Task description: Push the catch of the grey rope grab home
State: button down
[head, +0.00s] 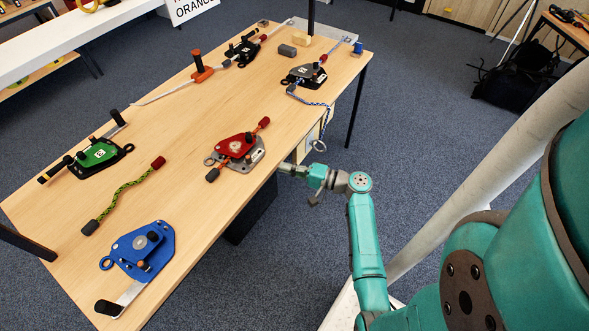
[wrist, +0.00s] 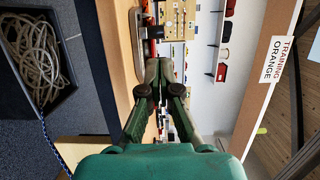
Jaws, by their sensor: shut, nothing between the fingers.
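The rope grab that looks dark grey to black (head: 304,75) lies on the far right part of the table, with a blue-and-white rope (head: 312,102) running from it over the table edge. A reddish knob stands up on it; its catch is too small to tell. My gripper (head: 284,167) is at the table's right edge, beside the red device and well short of the dark one. In the wrist view my gripper (wrist: 165,68) has its fingertips together with nothing between them. The metal edge of a device (wrist: 138,45) shows just left of the fingertips.
On the table (head: 185,125) lie a red device (head: 238,147), a blue device (head: 140,250), a green device (head: 100,153) and a black device (head: 243,50). A crate of rope (wrist: 38,55) stands below.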

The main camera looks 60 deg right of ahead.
aim_at(249, 161)
jog(key=x, duration=0.9)
jog(key=shift+w+a, duration=0.15)
jog(key=shift+w, duration=1.1)
jog(key=shift+r, duration=0.1)
